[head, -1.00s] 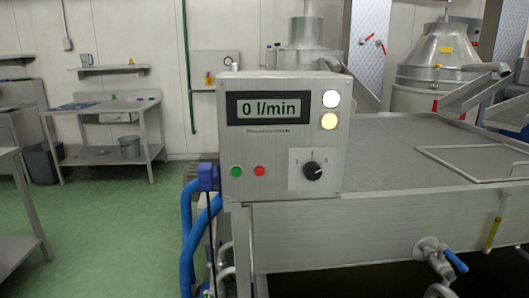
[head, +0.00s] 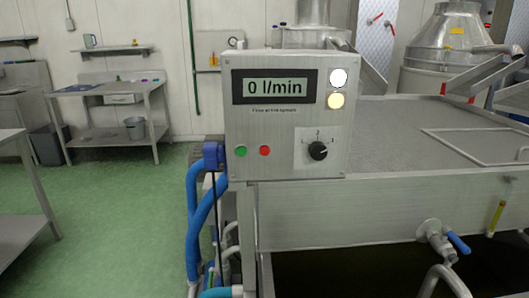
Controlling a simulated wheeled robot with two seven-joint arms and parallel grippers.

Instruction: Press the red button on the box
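The control box (head: 285,185) is a grey metal box at the corner of a steel tank, in the middle of the head view. Its red button (head: 265,150) is small and round, at the lower left of the front face, just right of a green button (head: 241,151). A display (head: 275,87) reads 0 l/min. A white lamp (head: 338,78) and a yellowish lamp (head: 336,100) look lit at the upper right. A black rotary knob (head: 318,151) sits at the lower right. Neither of my grippers is in view.
The steel tank (head: 400,195) extends right behind the box, with a blue-handled valve (head: 438,240) on its front. Blue hoses (head: 196,225) hang left below the box. A steel table (head: 95,90) stands at the back left. Green floor (head: 120,215) is open between.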

